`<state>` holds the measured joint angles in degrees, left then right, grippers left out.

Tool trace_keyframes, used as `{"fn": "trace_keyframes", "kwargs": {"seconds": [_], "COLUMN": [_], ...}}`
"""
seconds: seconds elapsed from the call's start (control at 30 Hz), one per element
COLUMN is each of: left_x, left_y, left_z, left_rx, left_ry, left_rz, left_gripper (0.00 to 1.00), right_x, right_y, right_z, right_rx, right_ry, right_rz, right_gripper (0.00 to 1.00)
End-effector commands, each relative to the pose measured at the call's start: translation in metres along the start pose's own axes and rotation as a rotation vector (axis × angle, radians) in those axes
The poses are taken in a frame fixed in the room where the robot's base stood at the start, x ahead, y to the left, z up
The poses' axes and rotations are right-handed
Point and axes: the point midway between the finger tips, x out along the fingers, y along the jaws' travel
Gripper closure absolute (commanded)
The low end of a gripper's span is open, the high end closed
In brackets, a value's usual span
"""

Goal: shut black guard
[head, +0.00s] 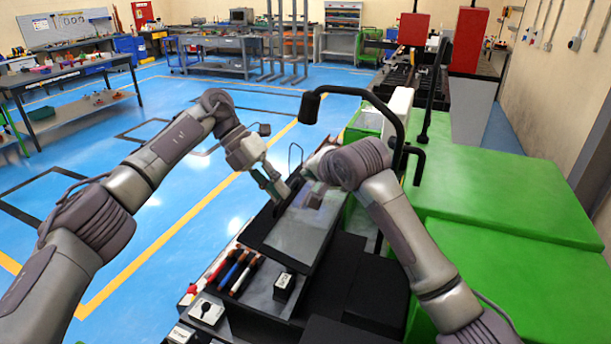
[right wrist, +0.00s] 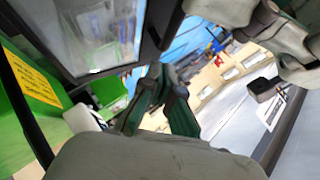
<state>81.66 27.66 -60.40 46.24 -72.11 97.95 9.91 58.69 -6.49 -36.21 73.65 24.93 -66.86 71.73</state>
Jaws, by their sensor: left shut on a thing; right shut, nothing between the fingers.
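The black guard (head: 302,228), a dark frame around a clear window, lies slanted over the machine front in the middle of the head view. Its window (right wrist: 100,30) also fills the upper left of the right wrist view. My left gripper (head: 274,187) is at the guard's far left edge and appears shut on it; the exact contact is hard to see. My right gripper (right wrist: 160,85) is shut and empty, with the guard's frame close by in the right wrist view. In the head view my right wrist mostly hides it.
A black curved arm with a lamp-like end (head: 309,108) rises behind my right wrist. Green machine covers (head: 500,195) stand to the right. Pens (head: 240,270) and a small black-and-white box (head: 284,286) sit near the front. The blue floor (head: 190,240) at left is open.

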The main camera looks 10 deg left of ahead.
Motion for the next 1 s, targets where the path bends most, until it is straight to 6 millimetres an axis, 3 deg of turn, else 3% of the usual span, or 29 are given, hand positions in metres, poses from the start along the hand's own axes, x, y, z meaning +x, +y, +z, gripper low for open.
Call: {"fn": "trace_keyframes", "kwargs": {"seconds": [1.0], "left_x": [0.001], "left_y": [-0.006], "left_z": [0.001], "left_rx": [0.009], "left_ry": [0.002], "left_rz": [-0.008], "left_gripper": [1.0], "right_x": [0.023], "right_y": [-0.008], "right_z": [0.022], "right_rx": [0.001], "right_ry": [-0.005], "right_rz": [-0.001], "right_gripper": [1.0]}}
